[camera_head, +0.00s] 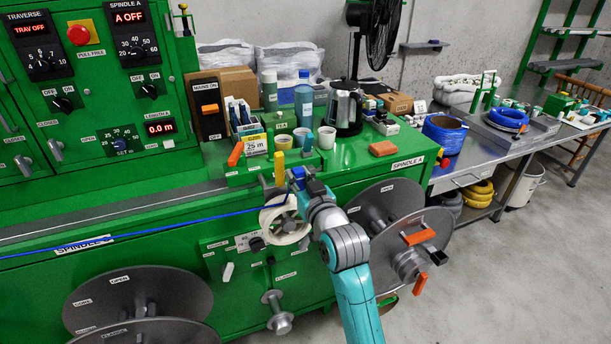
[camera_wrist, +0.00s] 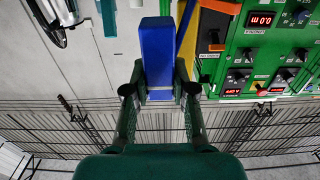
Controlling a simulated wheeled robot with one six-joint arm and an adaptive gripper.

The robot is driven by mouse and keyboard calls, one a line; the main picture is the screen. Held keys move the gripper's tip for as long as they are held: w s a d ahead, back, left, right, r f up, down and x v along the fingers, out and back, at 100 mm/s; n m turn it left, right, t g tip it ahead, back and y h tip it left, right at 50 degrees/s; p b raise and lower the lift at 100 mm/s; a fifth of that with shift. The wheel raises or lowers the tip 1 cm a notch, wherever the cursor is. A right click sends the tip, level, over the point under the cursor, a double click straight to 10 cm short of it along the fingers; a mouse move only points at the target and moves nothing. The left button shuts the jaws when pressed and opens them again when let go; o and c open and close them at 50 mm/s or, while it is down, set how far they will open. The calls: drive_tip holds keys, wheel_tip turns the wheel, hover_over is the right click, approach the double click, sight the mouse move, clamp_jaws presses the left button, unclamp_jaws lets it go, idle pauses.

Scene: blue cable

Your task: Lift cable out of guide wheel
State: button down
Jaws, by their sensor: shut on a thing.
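The thin blue cable (camera_head: 150,225) runs from the left edge across the green machine front to the pale guide wheel (camera_head: 283,227). Its right end meets the top of the wheel beside my gripper (camera_head: 296,180). I cannot tell whether the cable still sits in the wheel's groove. My gripper is just above and right of the wheel. In the wrist view my gripper (camera_wrist: 160,84) is shut on a blue block (camera_wrist: 157,45) between its two fingers. The block's link to the cable is hidden.
A yellow post (camera_head: 279,167) stands close to the left of my gripper. The green machine top holds cups, a kettle (camera_head: 343,108) and an orange block (camera_head: 382,149). Large grey spindle discs (camera_head: 385,205) stand right of the wheel. Open floor lies at the lower right.

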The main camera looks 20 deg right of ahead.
drive_tip(key=a, duration=1)
idle(0.8)
idle(0.4)
drive_tip(key=shift+s+a, duration=0.1)
drive_tip(key=s+a, duration=0.3)
drive_tip(key=s, duration=0.2)
drive_tip(key=shift+s+f, duration=0.15)
drive_tip(key=shift+f, duration=0.3)
idle(0.7)
idle(0.4)
